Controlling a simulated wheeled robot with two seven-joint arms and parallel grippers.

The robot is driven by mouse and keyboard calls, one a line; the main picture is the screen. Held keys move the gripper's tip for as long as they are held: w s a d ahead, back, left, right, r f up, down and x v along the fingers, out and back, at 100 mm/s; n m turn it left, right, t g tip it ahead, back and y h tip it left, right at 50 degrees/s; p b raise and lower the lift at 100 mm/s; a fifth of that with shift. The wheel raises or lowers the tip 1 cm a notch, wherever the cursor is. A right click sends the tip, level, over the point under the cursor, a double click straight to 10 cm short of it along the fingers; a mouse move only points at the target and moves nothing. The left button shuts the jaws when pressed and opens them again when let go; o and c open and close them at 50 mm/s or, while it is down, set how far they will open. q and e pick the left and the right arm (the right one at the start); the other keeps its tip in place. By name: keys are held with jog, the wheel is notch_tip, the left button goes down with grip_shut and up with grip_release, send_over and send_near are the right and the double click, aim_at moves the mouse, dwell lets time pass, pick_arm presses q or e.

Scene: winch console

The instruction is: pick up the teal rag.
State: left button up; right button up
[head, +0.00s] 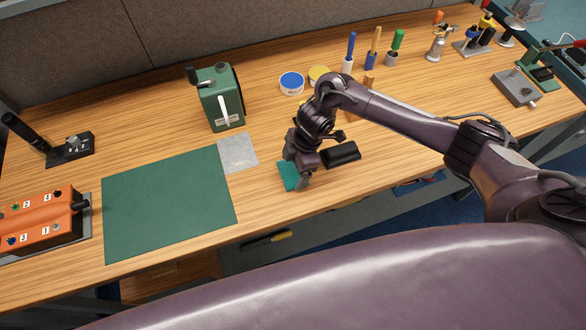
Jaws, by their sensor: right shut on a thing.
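The teal rag (287,175) is a small flat teal piece at the front middle of the wooden table, right of the green mat. My right gripper (300,183) points down at its right part and is shut on it. The gripper hides part of the rag, and I cannot tell whether the rag is clear of the table. My left gripper is not in view.
A black block (341,155) lies just right of the gripper. A grey cloth (238,153) and the green mat (165,205) lie to the left. A green winch box (221,98) and round tins (291,83) stand behind. An orange control box (42,228) is far left.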

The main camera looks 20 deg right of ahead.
aim_at(294, 168)
jog(key=shift+r, duration=0.1)
notch_tip(294, 168, up, 7)
jog(key=shift+w+b, duration=0.15)
jog(key=shift+b, duration=0.3)
notch_tip(294, 168, up, 13)
jog(key=p, duration=0.1)
